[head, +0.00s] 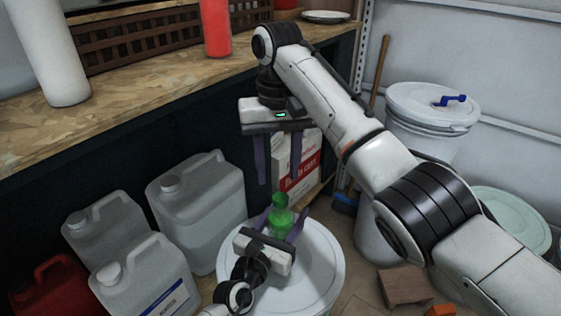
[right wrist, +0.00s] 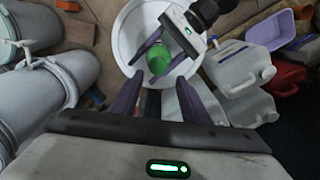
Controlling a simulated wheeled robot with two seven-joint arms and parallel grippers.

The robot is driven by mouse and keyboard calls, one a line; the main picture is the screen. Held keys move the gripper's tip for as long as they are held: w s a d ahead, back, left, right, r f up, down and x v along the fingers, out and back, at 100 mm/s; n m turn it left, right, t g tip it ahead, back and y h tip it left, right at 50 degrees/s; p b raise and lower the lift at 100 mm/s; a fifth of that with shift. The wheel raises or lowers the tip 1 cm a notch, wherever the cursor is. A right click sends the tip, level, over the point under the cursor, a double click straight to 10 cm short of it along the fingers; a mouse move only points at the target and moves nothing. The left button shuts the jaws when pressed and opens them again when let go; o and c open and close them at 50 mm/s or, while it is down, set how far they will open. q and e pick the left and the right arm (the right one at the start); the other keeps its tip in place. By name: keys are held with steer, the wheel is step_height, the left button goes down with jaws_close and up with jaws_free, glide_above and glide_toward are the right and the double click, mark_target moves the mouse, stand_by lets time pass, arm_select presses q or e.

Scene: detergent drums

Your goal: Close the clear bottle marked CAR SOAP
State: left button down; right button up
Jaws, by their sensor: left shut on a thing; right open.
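A small bottle (head: 280,221) with green in its body and a darker green top (head: 279,201) stands upright over a white drum lid. Its marking cannot be read. My left gripper (head: 282,226) is shut on the bottle, its purple fingers on either side. My right gripper (head: 278,178) is open and empty, pointing down above the bottle. In the right wrist view the green top (right wrist: 158,65) lies beyond the tips of my right gripper (right wrist: 157,92), apart from them. I cannot tell whether the top is fully seated.
The round white lid (head: 325,270) lies beneath the bottle. Several white jugs (head: 200,205) and a red can (head: 50,290) stand to the left. A wooden shelf (head: 165,95) runs behind. A lidded bucket (head: 425,110) and a wooden block (head: 404,286) are at the right.

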mark_target(281, 196)
steer(key=n, duration=0.2)
steer(key=shift+d+r+n, duration=0.1)
steer(key=shift+r+n, duration=0.25)
steer(key=shift+n, duration=0.05)
steer(key=n, duration=0.4)
steer(key=shift+r+n, duration=0.3)
steer(key=shift+r, duration=0.05)
steer(key=n, duration=0.5)
steer(key=shift+s+d+r+n, duration=0.1)
steer(key=shift+d+r+n, duration=0.1)
steer(key=shift+r+n, duration=0.1)
steer(key=shift+f, duration=4.05)
